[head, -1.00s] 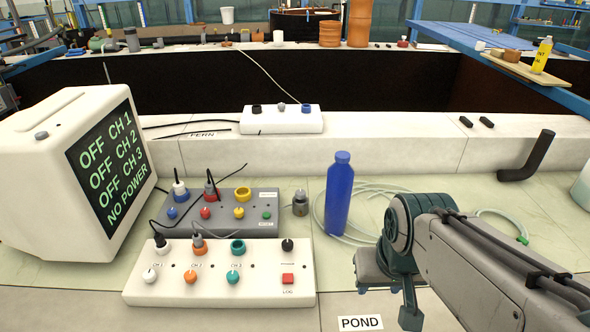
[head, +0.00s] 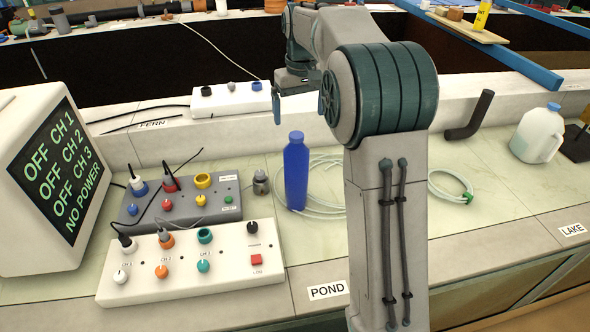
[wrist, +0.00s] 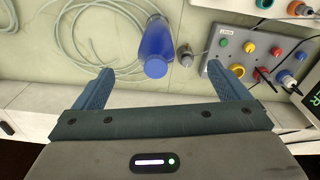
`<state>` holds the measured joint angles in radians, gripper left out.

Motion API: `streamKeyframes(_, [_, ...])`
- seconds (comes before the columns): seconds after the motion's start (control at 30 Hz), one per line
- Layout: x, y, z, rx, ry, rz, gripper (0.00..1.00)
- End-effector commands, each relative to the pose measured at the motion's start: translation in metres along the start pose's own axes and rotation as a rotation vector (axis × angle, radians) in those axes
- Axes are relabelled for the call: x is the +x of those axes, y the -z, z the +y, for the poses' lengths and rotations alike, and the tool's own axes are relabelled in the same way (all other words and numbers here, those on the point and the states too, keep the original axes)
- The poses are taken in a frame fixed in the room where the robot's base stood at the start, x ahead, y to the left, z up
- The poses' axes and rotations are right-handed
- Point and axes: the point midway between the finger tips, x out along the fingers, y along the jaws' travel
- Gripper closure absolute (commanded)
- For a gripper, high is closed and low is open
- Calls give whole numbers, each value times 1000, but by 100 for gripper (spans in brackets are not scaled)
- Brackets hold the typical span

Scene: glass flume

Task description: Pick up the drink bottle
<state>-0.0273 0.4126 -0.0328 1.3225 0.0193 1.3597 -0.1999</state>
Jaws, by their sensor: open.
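The drink bottle (head: 296,172) is blue with a blue cap and stands upright on the pale bench, just in front of a coil of clear tubing. In the wrist view the blue bottle (wrist: 157,45) lies beyond the fingertips, roughly between them. My gripper (wrist: 165,78) is open and empty, its two fingers apart and not touching the bottle. In the head view my gripper (head: 277,105) is above and behind the bottle, partly hidden by my arm; one finger shows there.
A grey control box (head: 183,198) and a white control box (head: 195,264) stand left of the bottle, with a small grey weight-like item (head: 261,182) close beside it. A monitor (head: 45,180) is far left. A white jug (head: 538,134) stands right.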

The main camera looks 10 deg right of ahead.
Motion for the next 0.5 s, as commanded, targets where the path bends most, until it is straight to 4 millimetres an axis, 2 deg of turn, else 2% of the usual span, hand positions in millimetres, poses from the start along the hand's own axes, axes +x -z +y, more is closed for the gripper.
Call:
streamKeyframes(0.03, [2, 16, 3, -10, 1, -12, 5])
streamKeyframes(0.2, [11, 46, 8, -40, 4, -37, 5])
streamKeyframes(0.37, [18, 57, 9, -53, 5, -48, 5])
streamKeyframes(0.5, [36, 57, 9, -55, 6, -52, 5])
